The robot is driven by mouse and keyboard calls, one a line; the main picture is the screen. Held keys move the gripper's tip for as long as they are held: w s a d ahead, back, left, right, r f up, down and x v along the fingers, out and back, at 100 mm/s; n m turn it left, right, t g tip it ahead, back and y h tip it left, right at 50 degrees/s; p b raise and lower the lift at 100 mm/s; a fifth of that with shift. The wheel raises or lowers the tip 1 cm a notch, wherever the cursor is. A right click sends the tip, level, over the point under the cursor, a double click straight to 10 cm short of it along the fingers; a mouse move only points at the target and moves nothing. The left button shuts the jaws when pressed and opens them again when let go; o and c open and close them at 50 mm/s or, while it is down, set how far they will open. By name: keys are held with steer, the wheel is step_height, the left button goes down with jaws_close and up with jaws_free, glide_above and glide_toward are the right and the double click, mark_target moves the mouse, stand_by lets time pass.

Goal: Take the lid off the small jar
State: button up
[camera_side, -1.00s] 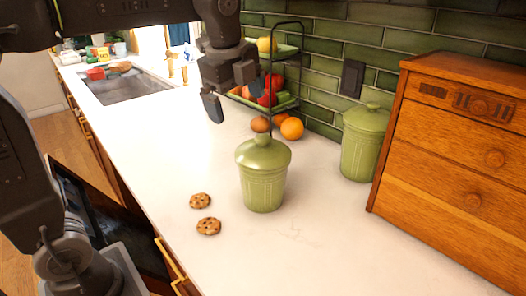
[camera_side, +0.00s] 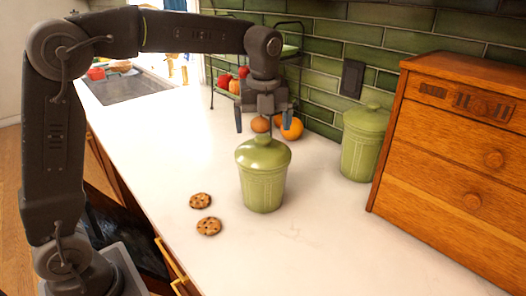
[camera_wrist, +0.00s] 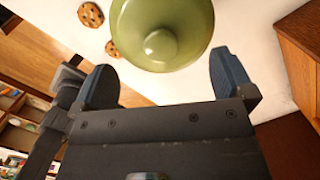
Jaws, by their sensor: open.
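The small green jar (camera_side: 262,188) stands upright on the white counter with its domed, knobbed lid (camera_side: 263,154) seated on top. The lid (camera_wrist: 185,30) shows from above in the wrist view, its round knob (camera_wrist: 160,46) near the middle. My gripper (camera_side: 262,122) is open and empty, pointing down above the jar, its fingertips just above the lid and apart from it. In the wrist view the two fingers of my gripper (camera_wrist: 165,82) are spread wide, with the lid beyond them.
A second green lidded jar (camera_side: 364,143) stands at the back right beside a wooden drawer cabinet (camera_side: 455,170). The front right counter is clear.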

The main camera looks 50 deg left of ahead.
mark_target(263, 137)
steer(key=shift+w+a+f, duration=0.1)
steer(key=shift+a+f, duration=0.05)
steer(key=shift+f, duration=1.25)
steer(key=shift+w+a+f, duration=0.1)
steer(key=shift+f, duration=1.25)
steer(key=shift+f, duration=0.1)
steer(key=c, duration=1.1)
